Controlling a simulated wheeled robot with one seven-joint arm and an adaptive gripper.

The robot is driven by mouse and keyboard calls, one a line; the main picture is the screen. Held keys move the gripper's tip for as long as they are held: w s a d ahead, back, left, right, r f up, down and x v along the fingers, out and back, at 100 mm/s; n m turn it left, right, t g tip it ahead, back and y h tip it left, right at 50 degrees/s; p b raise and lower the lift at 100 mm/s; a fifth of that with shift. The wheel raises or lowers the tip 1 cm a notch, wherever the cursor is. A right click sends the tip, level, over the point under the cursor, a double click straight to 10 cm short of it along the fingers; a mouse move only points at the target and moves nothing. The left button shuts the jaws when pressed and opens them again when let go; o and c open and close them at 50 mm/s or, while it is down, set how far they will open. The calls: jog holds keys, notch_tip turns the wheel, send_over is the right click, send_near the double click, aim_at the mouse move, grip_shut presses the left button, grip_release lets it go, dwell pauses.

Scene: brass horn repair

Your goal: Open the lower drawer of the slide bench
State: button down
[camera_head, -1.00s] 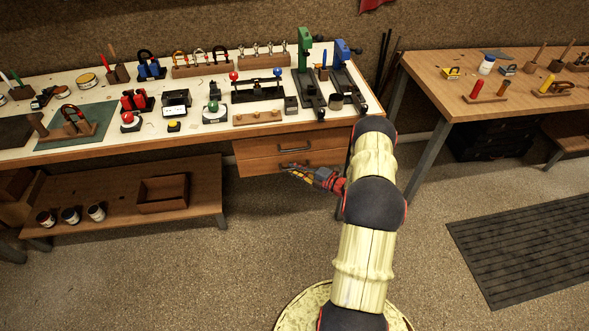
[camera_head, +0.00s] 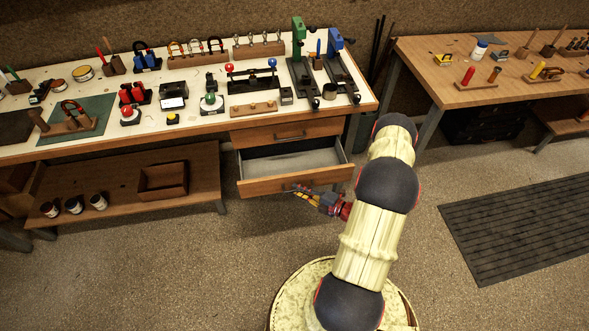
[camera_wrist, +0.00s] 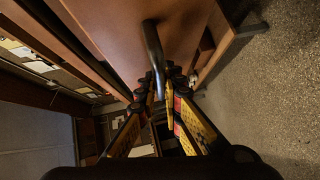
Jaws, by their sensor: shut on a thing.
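The slide bench (camera_head: 200,116) has two wooden drawers under its right part. The upper drawer (camera_head: 262,136) is closed. The lower drawer (camera_head: 255,187) stands well out from the bench, and its pale grey inside (camera_head: 290,162) shows and looks empty. My gripper (camera_head: 300,190) is at the front of the lower drawer, shut on its handle. In the wrist view the dark bar handle (camera_wrist: 154,48) runs between the fingertips of my gripper (camera_wrist: 160,92), against the wooden drawer front (camera_wrist: 110,35). The exact finger contact is partly hidden.
A low shelf (camera_head: 110,200) with an open wooden box (camera_head: 163,181) and several small jars stands left of the drawer. A second workbench (camera_head: 440,70) is at the right. A dark ribbed mat (camera_head: 520,230) lies on the floor. The floor before the drawer is clear.

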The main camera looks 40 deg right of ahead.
jog(key=s+a+p, duration=0.1)
jog(key=s+a, duration=0.3)
jog(key=s, duration=0.3)
jog(key=shift+s+a, duration=0.4)
jog(key=c, duration=1.9)
grip_release()
jog(key=v, duration=1.2)
